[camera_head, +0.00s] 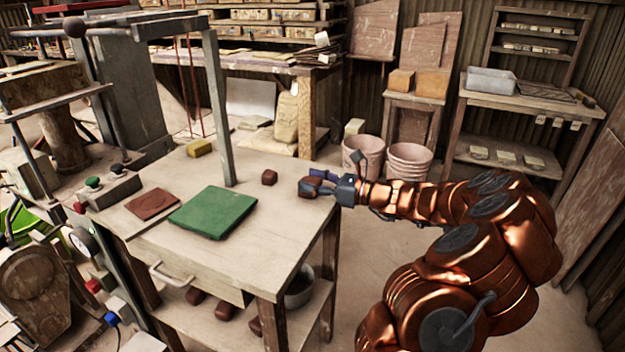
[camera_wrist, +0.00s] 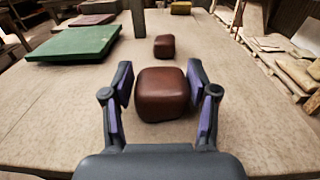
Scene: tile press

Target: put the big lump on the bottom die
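A brown rounded lump (camera_wrist: 162,94) stands on the table between the fingers of my gripper (camera_wrist: 162,105). The fingers are spread, with a gap on each side of it. It looks like the bigger of two lumps; in the head view it shows partly behind the fingers (camera_head: 310,188) at the table's right edge. A smaller-looking brown lump (camera_wrist: 164,46) sits farther on; it also shows in the head view (camera_head: 269,178). A press (camera_head: 45,85) stands at the left of the head view. I cannot clearly make out its bottom die.
On the table (camera_head: 278,235) lie a green board (camera_head: 213,212), a red-brown slab (camera_head: 152,203) and a yellow block (camera_head: 199,148). A grey post (camera_head: 220,110) rises near the table's back. A control box (camera_head: 108,186) with buttons sits at the left.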

